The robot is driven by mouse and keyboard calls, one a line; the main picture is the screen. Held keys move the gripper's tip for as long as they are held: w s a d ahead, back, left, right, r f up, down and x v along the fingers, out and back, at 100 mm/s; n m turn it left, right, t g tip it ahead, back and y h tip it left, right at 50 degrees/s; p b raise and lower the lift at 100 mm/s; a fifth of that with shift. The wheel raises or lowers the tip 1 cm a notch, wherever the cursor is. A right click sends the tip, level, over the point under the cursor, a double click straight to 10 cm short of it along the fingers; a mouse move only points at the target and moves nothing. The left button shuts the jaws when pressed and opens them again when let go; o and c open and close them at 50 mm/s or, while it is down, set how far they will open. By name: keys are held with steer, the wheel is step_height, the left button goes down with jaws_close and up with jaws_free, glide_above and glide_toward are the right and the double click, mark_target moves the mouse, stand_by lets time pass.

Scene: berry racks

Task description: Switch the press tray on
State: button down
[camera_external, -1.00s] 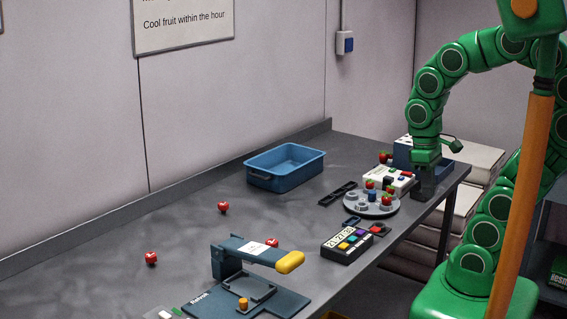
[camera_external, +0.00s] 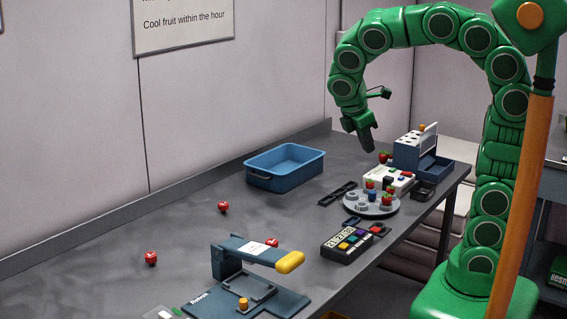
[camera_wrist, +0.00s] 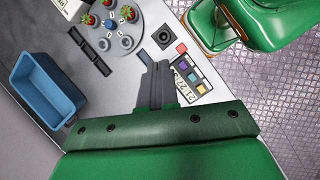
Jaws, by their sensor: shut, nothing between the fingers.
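The blue press (camera_external: 285,302) stands at the near front of the table in the external view. Its lever arm (camera_external: 238,243) is raised level and ends in a yellow handle (camera_external: 290,262). A flat tray plate (camera_external: 262,290) lies under the arm, with an orange knob (camera_external: 242,304) at its front. The knob's on or off state cannot be told. My gripper (camera_external: 369,147) is shut and empty, in the air above the table's far part, well away from the press. In the wrist view my gripper (camera_wrist: 152,58) points over the table, and the press is out of sight.
A blue bin (camera_external: 285,166) stands by the wall. A round plate with strawberries (camera_external: 371,207), a keypad with colored buttons (camera_external: 346,245) and a dark blue box with an orange knob (camera_external: 414,152) stand at the right.

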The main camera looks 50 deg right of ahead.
steer(key=w+a+f+n, duration=0.1)
steer(key=w+a, duration=0.8)
steer(key=a, duration=0.4)
steer(key=n+t, duration=0.1)
steer(key=n, duration=0.2)
glide_above(240, 297)
steer(key=w+d, duration=0.4)
steer(key=w, duration=0.1)
step_height(240, 297, down, 9)
steer(key=shift+a+r, duration=0.1)
steer(key=shift+r, duration=0.1)
steer(key=s+a+f+n, duration=0.1)
steer(key=s+a+f, duration=0.2)
steer(key=a, duration=0.4)
steer(key=s+a+f+n, duration=0.1)
steer(key=s+a+f, duration=0.15)
steer(key=a, duration=0.35)
steer(key=shift+t, duration=0.3)
steer(key=x, duration=1)
steer(key=shift+w+a+f, duration=0.15)
steer(key=shift+f, duration=0.1)
steer(key=shift+d+f, duration=0.15)
steer(key=shift+d, duration=1.9)
